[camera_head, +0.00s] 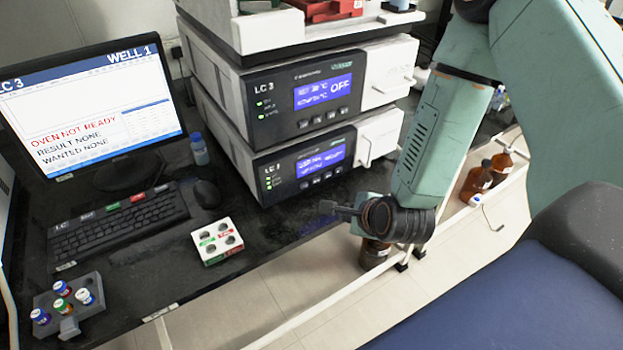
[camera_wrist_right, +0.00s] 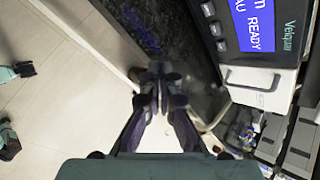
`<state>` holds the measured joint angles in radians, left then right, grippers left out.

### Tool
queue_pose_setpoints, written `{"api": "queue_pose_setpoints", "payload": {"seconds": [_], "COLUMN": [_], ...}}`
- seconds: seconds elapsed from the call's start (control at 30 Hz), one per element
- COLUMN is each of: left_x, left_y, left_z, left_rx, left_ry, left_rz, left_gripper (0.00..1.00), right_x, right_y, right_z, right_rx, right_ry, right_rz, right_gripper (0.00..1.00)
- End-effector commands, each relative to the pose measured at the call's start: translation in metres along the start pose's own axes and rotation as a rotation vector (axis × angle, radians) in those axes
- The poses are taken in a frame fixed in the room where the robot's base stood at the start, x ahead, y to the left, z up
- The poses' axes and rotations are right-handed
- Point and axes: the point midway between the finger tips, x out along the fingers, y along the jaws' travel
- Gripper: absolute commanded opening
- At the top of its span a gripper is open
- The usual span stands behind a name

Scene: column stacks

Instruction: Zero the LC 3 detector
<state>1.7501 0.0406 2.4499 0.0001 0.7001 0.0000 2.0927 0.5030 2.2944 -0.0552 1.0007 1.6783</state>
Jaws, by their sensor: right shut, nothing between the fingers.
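The LC 3 detector (camera_head: 310,168) is the lower unit of the stack in the head view, with a lit blue display and a row of small buttons (camera_head: 317,180) under it. In the right wrist view the display (camera_wrist_right: 252,24) ends in "AU READY", and the buttons (camera_wrist_right: 215,29) show beside it. My right gripper (camera_head: 330,209) is shut and empty, below and in front of the detector's face, apart from it. Its closed fingertips (camera_wrist_right: 158,74) are over the dark bench edge in the wrist view. My left gripper is not in view.
A monitor (camera_head: 85,105) reads "OVEN NOT READY". A keyboard (camera_head: 120,222), mouse (camera_head: 207,194), white vial block (camera_head: 217,241) and grey vial rack (camera_head: 90,318) lie on the bench.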

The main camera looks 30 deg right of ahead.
Motion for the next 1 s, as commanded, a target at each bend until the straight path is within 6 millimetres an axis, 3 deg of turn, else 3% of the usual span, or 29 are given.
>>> {"api": "queue_pose_setpoints", "payload": {"seconds": [0.5, 1.0], "left_x": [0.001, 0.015], "left_y": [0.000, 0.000], "left_z": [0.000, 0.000], "left_rx": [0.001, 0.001], "left_ry": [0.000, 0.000], "left_rz": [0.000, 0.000], "left_gripper": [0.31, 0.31], "right_x": [0.003, 0.045], "right_y": [-0.003, -0.033], "right_z": [0.002, 0.032], "right_rx": [0.026, 0.022], "right_ry": [-0.001, -0.003], "right_rz": [-0.001, -0.002], "right_gripper": [0.00, 0.00]}}
